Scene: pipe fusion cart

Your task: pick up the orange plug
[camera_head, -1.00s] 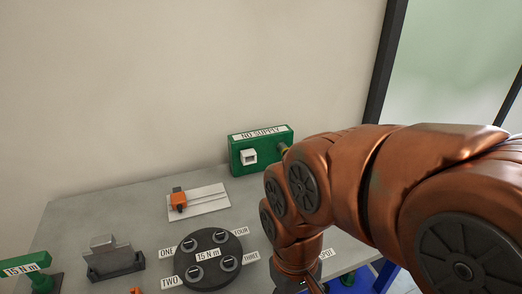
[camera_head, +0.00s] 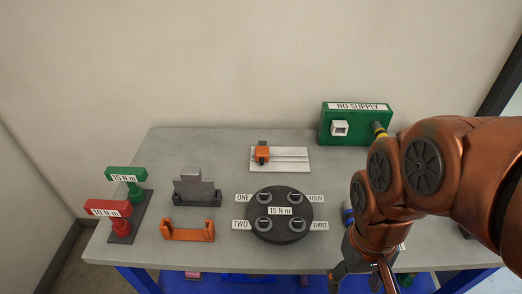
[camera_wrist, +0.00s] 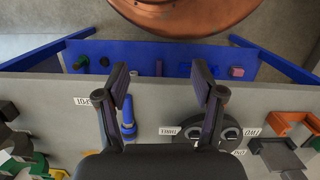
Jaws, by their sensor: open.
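The orange plug (camera_head: 262,154) is a small orange block with a dark top. It sits at the left end of a white plate (camera_head: 290,164) at the back of the grey table, in the head view. I cannot make it out in the wrist view. My gripper (camera_head: 362,279) is at the table's front edge, right of and well in front of the plug. In the wrist view my gripper (camera_wrist: 160,92) has its two dark fingers spread apart with nothing between them.
A black disc (camera_head: 279,232) with several sockets lies between my gripper and the plug. A green "NO SUPPLY" box (camera_head: 357,125) stands back right. An orange bracket (camera_head: 187,236), a grey block (camera_head: 194,186), and green (camera_head: 126,175) and red (camera_head: 107,208) labelled tools stand left.

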